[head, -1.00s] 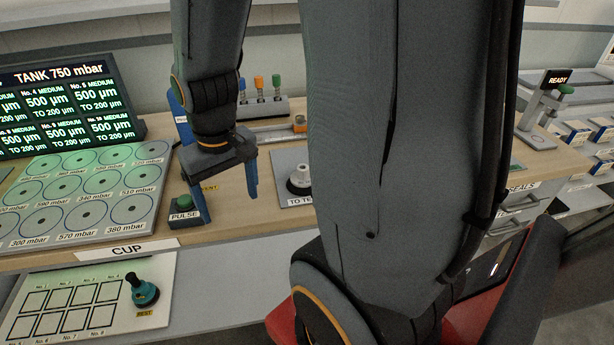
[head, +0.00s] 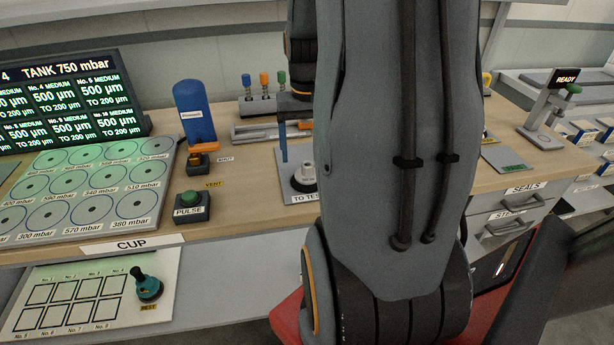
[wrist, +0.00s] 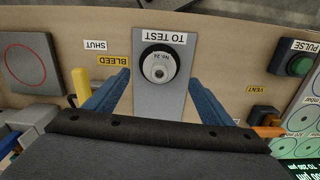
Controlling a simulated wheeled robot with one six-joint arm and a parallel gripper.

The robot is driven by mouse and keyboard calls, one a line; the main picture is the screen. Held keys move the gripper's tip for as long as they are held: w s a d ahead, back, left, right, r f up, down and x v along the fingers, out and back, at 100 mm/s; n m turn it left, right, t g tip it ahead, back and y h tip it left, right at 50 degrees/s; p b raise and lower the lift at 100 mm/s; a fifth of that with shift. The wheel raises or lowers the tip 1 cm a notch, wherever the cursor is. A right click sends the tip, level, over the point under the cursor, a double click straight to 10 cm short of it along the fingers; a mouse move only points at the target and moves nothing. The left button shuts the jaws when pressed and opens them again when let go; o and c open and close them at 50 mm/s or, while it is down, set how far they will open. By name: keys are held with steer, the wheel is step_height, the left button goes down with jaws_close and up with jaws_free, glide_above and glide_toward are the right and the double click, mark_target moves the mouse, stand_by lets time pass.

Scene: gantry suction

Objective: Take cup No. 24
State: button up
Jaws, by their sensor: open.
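Cup No. 24 (wrist: 158,68) is a small light grey fitting with a dark round rim, marked "No. 24". It stands upright on the grey TO TEST plate (wrist: 160,108). In the head view the cup (head: 304,178) sits just left of my arm, which hides part of the plate. My gripper (wrist: 160,74) is open and empty, its blue fingers to either side of the cup in the wrist view. In the head view one blue finger (head: 283,142) shows above and behind the cup; the other is mostly hidden. I see no contact.
Left of the plate are the green PULSE button (head: 192,206), the orange VENT lever (head: 203,150) and a blue cylinder (head: 195,112). Several coloured pegs (head: 264,90) stand behind. A yellow handle (wrist: 81,84) is near one finger in the wrist view.

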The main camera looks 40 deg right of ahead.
mark_target(307, 166)
steer(key=shift+f+p, duration=0.8)
steer(key=shift+f, duration=1.95)
steer(key=c, duration=1.2)
